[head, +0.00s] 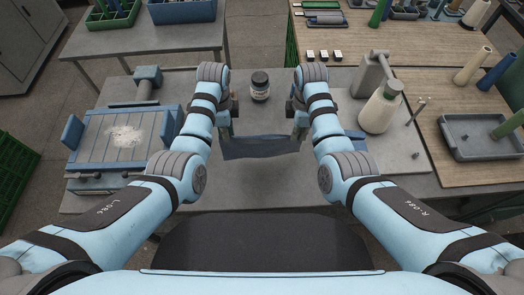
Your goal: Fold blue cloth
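The blue cloth (261,148) is stretched between my two grippers, over the middle of the grey table. It hangs with a slightly sagging upper edge, and a darker shadow lies on the table below it. My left gripper (226,130) is shut on the cloth's left end. My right gripper (298,130) is shut on its right end. My wrists partly cover both grippers, so the fingertips are hard to see.
A blue slatted fixture (98,140) is on the left. The table in front of the cloth is clear.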

